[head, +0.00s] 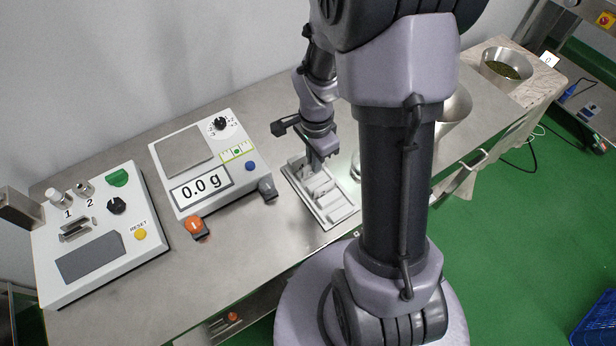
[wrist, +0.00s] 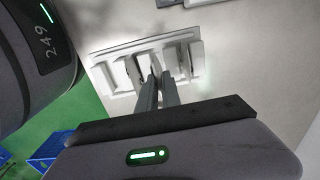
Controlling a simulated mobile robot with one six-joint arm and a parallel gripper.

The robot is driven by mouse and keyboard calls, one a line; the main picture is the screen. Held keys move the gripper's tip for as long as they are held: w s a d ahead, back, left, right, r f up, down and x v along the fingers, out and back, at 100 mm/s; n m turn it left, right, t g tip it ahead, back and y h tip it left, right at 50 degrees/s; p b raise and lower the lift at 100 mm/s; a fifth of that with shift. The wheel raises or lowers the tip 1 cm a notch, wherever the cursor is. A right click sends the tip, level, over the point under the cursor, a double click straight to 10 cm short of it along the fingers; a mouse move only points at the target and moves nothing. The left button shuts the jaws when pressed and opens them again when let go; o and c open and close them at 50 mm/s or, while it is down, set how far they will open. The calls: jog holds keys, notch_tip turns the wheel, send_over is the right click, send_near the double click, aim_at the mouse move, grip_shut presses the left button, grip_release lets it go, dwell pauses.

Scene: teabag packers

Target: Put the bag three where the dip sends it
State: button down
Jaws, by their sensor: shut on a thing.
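My gripper (head: 316,163) reaches down into a white slotted tray (head: 323,224) on the steel bench. In the wrist view my gripper (wrist: 157,78) has its fingers close together, shut on a small pale bag (wrist: 155,63) at the tray (wrist: 108,48). The bag is mostly hidden by the fingers, and I cannot read a number on it or tell whether it is clear of the slot. Other pale bags or dividers stand in the tray beside it. The tester (head: 100,280), with spots marked 1 and 2, stands at the far left.
A scale (head: 205,165) reading 0.0 g stands left of the tray, with an orange button (head: 194,224) in front. A metal bowl (head: 455,108) is partly hidden behind my arm. A bowl of green leaves (head: 506,67) stands at the back right.

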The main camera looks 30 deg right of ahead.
aim_at(308, 164)
jog(key=shift+f+b, duration=0.85)
jog(key=shift+f, duration=1.1)
jog(key=c, duration=1.5)
grip_release()
jog(key=shift+c, duration=0.2)
notch_tip(308, 164, up, 12)
jog(key=p, duration=0.5)
jog(key=s+a+r+n+t+y, duration=0.1)
jog(key=s+a+r+n+t, duration=0.2)
jog(key=r, duration=0.6)
jog(key=s+a+r+n+t+y, duration=0.1)
jog(key=s+a+r+n+t, duration=0.1)
jog(key=s+a+r+n, duration=0.6)
jog(key=a+r+n, duration=0.1)
jog(key=a+n, duration=0.1)
jog(key=a, duration=0.1)
jog(key=shift+s+a+r+t, duration=0.15)
jog(key=shift+s+a+t, duration=0.05)
jog(key=shift+a+t, duration=0.2)
